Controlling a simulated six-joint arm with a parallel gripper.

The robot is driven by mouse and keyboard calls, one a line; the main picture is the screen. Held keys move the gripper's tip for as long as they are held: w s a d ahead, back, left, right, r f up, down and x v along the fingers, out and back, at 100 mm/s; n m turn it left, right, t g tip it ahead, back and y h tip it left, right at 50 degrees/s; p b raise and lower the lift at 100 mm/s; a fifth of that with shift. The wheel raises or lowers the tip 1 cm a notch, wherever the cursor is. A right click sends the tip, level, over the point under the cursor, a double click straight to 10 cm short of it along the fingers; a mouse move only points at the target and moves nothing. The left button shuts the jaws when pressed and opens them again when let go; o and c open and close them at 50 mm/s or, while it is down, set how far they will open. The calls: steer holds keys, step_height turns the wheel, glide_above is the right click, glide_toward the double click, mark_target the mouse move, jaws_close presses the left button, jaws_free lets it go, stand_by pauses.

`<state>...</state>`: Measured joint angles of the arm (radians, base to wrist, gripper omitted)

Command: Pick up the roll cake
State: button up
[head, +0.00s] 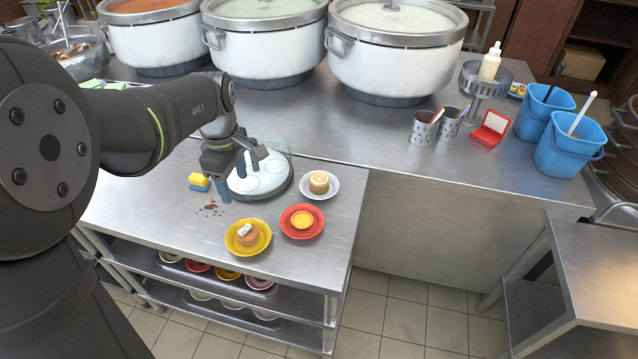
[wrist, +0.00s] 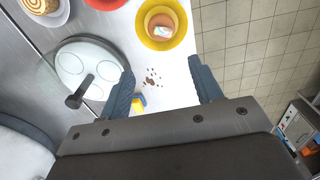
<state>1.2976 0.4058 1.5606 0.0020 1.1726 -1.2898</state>
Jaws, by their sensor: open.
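The roll cake (head: 319,181), a pale round with a spiral top, sits on a white plate (head: 333,190) on the steel table. In the wrist view the roll cake (wrist: 38,5) is cut by the top left edge. My gripper (head: 238,175) is open and empty, above the table to the left of the roll cake. Its two blue-grey fingers stand wide apart in the wrist view (wrist: 162,88), with the roll cake outside them.
A glass-lidded round tray (head: 272,183) stands between gripper and cake. A red bowl (head: 317,232) and a yellow bowl (head: 262,246) with a dessert are in front. A yellow-blue sponge (head: 199,182) and brown crumbs lie left. Large pots (head: 265,50) stand behind.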

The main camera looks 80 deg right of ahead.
steer(key=s+d+f+m+t+h, duration=0.1)
steer(key=s+d+f+m+h, duration=0.1)
steer(key=s+d+m, duration=0.7)
steer(key=m+h, duration=0.2)
steer(key=m, duration=0.2)
glide_toward(319, 179)
steer(key=shift+t, duration=0.4)
steer(key=x, duration=0.4)
steer(key=shift+s+d+f, duration=0.1)
steer(key=shift+s+f, duration=0.05)
steer(key=shift+s, duration=0.25)
steer(key=shift+x, duration=3.25)
steer(key=c, duration=0.6)
